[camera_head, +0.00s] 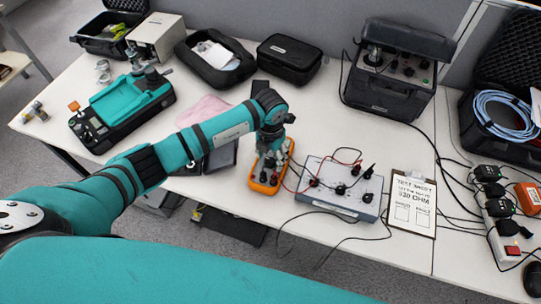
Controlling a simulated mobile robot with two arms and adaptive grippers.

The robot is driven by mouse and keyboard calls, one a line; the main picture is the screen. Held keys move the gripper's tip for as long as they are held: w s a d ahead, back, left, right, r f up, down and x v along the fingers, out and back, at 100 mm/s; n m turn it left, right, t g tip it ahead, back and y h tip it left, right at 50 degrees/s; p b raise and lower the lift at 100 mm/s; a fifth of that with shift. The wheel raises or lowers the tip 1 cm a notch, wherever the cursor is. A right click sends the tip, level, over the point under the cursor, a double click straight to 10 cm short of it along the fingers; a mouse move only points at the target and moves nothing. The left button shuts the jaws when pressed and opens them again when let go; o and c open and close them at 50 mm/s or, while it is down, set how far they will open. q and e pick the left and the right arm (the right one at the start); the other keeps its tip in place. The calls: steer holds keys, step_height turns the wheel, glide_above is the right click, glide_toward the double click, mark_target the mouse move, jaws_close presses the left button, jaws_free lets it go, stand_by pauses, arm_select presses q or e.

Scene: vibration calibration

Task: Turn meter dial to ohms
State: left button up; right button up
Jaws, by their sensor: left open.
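An orange multimeter (259,187) lies on the white table in the middle of the view. My left arm reaches in from the left, and its gripper (269,157) is open, pointing down over the meter. The gripper covers much of the meter's face, so I cannot see the dial or its setting. I cannot tell whether the fingers touch the dial. Red and black leads run from the meter to a grey box with knobs (318,203) to its right. My right gripper is not in view.
A clipboard (412,216) with a "320 OHM" sheet lies right of the grey box. A black-cased instrument (392,85) stands behind. A teal device (122,112) and a pink cloth (203,110) are at left. Cables and a power strip (507,240) crowd the right.

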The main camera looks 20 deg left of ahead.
arm_select(q)
steer(key=shift+f, duration=0.3)
steer(key=c, duration=1.1)
steer(key=shift+c, duration=0.2)
steer(key=m+b, duration=0.3)
steer(key=shift+w+f+m, duration=0.1)
steer(key=shift+m, duration=0.3)
steer(key=shift+m+b, duration=1.85)
steer(key=shift+m, duration=0.15)
